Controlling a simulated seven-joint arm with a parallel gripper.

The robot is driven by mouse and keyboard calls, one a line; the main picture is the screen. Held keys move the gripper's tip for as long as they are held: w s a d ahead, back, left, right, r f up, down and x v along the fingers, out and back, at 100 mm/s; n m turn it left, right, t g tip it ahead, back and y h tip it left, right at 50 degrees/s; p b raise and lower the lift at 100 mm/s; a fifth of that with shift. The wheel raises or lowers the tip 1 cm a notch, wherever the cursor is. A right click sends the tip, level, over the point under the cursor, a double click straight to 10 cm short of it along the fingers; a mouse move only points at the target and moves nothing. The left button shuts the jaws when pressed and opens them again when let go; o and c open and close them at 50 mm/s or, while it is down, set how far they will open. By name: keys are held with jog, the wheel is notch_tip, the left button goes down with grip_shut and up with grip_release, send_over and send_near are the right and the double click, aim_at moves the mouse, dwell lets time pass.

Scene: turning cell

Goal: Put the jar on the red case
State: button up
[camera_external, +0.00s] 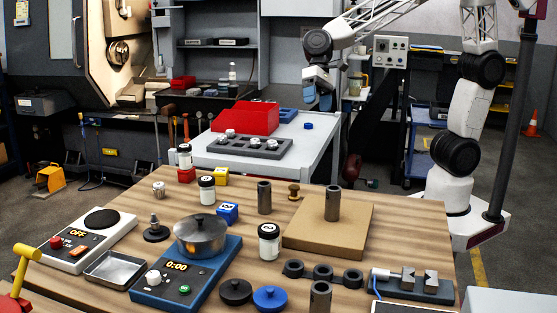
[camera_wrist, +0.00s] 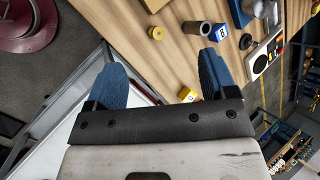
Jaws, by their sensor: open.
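Several white jars with black lids are in the external view. One jar (camera_external: 269,241) stands at the middle of the wooden table, another jar (camera_external: 207,190) farther back. A third jar (camera_external: 185,157) is at the back left, on or just behind a small red block (camera_external: 187,176); I cannot tell which. A larger open red case-like bin (camera_external: 246,118) sits on the grey cart behind the table. My gripper (camera_external: 319,97) is raised near the cart's right side, away from the jars. In the wrist view my gripper (camera_wrist: 162,76) has its blue fingers spread with nothing between them.
A pot (camera_external: 200,236) stands on a blue hotplate. A cardboard-coloured board (camera_external: 328,229) holds a dark cylinder (camera_external: 333,203). Yellow (camera_external: 221,175) and blue (camera_external: 227,212) cubes stand near the jars. A grey rack (camera_external: 242,146) lies before the bin.

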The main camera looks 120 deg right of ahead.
jog(key=s+a+f+n+h, duration=0.1)
jog(key=s+n, duration=0.3)
jog(key=s, duration=0.6)
jog(key=s+a+f+n+h, duration=0.1)
jog(key=s+a+n+h, duration=0.2)
jog(key=s, duration=0.7)
jog(key=s+a+f+n+g+h, duration=0.1)
jog(key=s+a+n+h, duration=0.1)
jog(key=s+n, duration=0.4)
jog(key=s+a, duration=0.1)
jog(key=s, duration=0.3)
jog(key=shift+s+a, duration=0.3)
